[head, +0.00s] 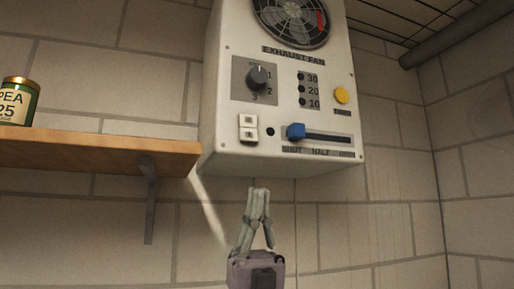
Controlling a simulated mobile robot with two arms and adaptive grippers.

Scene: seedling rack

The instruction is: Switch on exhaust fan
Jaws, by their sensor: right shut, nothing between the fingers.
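The exhaust fan (221,95) is a white wall box labelled "EXHAUST FAN", with a round grille (290,15) at the top. Its panel has a dark rotary knob (258,77), a white rocker switch (248,128), a blue slider (296,131) at the left end of its slot, and a round yellow button (341,95). Dark dots stand beside 30, 20 and 10. My right gripper (259,190) is below the box, pointing up, shut and empty. It appears apart from the controls. My left gripper is not in view.
A wooden shelf (100,152) on a metal bracket (150,200) stands left of the box and bears a green labelled can (18,102). A dark pipe (450,38) runs at the upper right. The block wall right of the box is clear.

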